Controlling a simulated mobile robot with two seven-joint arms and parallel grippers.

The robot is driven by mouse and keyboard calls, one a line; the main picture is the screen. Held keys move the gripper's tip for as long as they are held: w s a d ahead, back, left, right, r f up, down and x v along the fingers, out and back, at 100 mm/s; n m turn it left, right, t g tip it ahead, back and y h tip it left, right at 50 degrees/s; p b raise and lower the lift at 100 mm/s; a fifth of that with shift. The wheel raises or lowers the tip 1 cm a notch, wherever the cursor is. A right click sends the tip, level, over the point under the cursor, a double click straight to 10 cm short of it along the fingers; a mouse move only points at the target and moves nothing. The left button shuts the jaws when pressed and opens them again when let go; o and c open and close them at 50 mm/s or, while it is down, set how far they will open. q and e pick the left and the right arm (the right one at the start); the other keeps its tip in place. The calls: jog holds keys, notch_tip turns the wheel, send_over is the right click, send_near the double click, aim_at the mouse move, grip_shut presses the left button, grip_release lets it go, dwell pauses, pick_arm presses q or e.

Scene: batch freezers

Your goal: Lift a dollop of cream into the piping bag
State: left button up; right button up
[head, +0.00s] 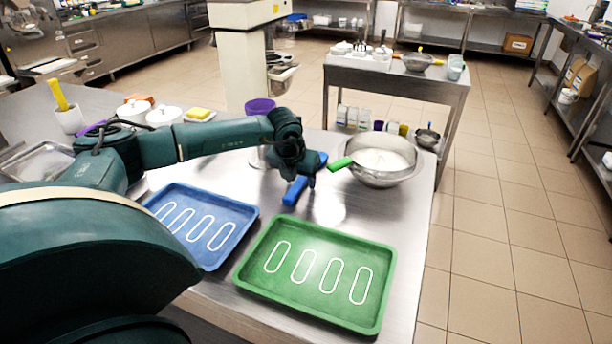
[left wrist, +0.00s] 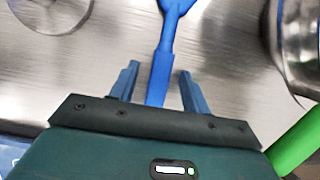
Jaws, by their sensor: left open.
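My left gripper (head: 308,180) is open above the steel table. In the left wrist view its two fingers (left wrist: 159,72) stand apart on either side of the handle of a blue spatula (left wrist: 160,80), touching neither side. The blue spatula (head: 294,191) lies on the table, partly hidden by the gripper. A steel bowl (head: 385,180) with white cream (head: 381,160) stands just right of it; its wall also shows in the left wrist view (left wrist: 287,45). A purple piping bag (head: 259,106) stands in a clear holder behind my arm. My right gripper is not in view.
A blue tray (head: 215,262) and a green tray (head: 310,312), both with white oval outlines, lie in front. White pots (head: 163,117) and a yellow block on a plate (head: 199,113) stand at the back left. The table's right edge lies just past the bowl.

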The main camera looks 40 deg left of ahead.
pick_arm(q)
jog(key=shift+f, duration=0.15)
jog(key=shift+c, duration=0.4)
grip_shut()
notch_tip(320, 180, up, 10)
jog(key=b, duration=0.1)
jog(key=shift+r, duration=0.2)
jog(key=c, duration=0.6)
grip_release()
jog(key=shift+c, duration=0.2)
grip_shut()
